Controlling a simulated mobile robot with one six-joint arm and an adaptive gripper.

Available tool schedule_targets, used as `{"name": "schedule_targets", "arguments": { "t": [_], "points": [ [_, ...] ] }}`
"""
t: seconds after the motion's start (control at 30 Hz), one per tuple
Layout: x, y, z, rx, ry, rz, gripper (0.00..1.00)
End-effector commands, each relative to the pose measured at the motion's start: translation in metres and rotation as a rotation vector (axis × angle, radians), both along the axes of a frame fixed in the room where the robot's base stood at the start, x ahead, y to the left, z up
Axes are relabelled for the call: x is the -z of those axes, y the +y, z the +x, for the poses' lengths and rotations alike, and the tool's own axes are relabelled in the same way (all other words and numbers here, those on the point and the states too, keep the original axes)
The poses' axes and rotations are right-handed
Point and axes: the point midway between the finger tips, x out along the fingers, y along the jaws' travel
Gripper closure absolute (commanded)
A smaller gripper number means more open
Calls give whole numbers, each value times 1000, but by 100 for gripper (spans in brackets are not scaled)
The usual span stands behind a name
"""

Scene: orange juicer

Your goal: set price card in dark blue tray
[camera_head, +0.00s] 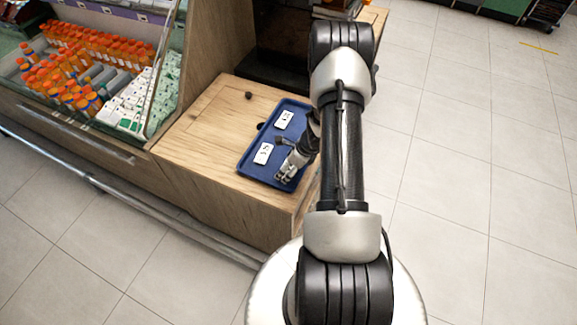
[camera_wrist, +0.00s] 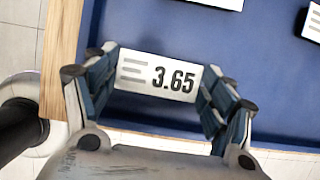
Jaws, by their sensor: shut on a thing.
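The dark blue tray (camera_head: 268,136) lies on the wooden counter; it also fills much of the wrist view (camera_wrist: 262,70). My gripper (camera_head: 284,176) is low over the tray's near right part. In the wrist view my gripper (camera_wrist: 158,66) is shut on a white price card (camera_wrist: 146,80) reading 3.65, one finger at each end. The held card is over the tray near its edge; whether it touches the tray floor I cannot tell. It is not clearly visible in the head view. Two other white price cards (camera_head: 263,153) (camera_head: 285,119) lie in the tray.
The wooden counter (camera_head: 195,135) has free room left of the tray, with a small dark knob (camera_head: 248,96) on it. A display case (camera_head: 95,75) with orange-capped bottles stands at the left. Tiled floor (camera_head: 470,180) is open at the right.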

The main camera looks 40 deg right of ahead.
Motion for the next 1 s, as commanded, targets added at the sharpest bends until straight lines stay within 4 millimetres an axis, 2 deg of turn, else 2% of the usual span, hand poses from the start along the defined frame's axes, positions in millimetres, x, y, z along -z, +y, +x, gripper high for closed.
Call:
{"name": "schedule_targets", "arguments": {
  "t": [0.03,0.3,0.73,0.87,1.0],
  "points": [
    [1,0,0,0,0,0,22],
    [0,0,0,0,0,0,4],
    [-2,0,0,0,0,1,4],
    [-18,-3,-4,0,-2,-2,4],
    [-47,-8,-15,3,-2,-1,4]
  ]
}}
